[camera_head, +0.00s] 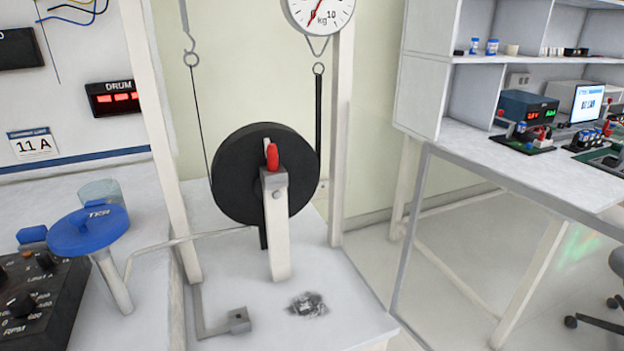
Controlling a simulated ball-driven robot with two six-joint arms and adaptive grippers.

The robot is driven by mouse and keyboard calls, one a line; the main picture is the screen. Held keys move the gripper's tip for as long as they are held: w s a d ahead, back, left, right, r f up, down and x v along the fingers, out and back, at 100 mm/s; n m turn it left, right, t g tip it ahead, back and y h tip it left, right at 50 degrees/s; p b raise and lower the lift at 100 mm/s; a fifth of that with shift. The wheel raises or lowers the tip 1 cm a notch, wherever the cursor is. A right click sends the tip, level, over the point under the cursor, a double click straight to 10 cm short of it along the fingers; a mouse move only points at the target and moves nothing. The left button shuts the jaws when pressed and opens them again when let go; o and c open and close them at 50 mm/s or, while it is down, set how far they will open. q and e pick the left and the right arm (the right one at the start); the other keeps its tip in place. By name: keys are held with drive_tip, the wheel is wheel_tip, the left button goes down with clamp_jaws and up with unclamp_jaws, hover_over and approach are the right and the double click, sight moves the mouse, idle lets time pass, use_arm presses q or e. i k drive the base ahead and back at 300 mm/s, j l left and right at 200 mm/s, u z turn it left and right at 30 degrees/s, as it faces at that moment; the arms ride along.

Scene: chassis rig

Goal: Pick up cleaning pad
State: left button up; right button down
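A small crumpled grey pad (308,304), which looks like a steel-wool cleaning pad, lies flat on the white bench top (352,322) near its front edge. It is to the right of a grey metal bracket (238,320) and in front of the foot of a white upright post (277,235). Nothing covers the pad. Neither of my grippers is in view.
A black wheel (235,175) with a red handle (272,156) stands behind the pad, below a dial scale (320,12). At left are a blue-topped TKR stand (88,230), a glass beaker (112,191) and a black RPM control box (38,300). A shelved workbench (500,150) stands at right.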

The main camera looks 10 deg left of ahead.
sight(30, 238)
drive_tip(key=u, duration=1.9)
drive_tip(key=z, duration=1.05)
drive_tip(key=j+z, duration=0.35)
drive_tip(key=j, duration=0.15)
drive_tip(key=k+j+z, duration=0.1)
drive_tip(key=j+z, duration=0.25)
drive_tip(key=j, duration=0.15)
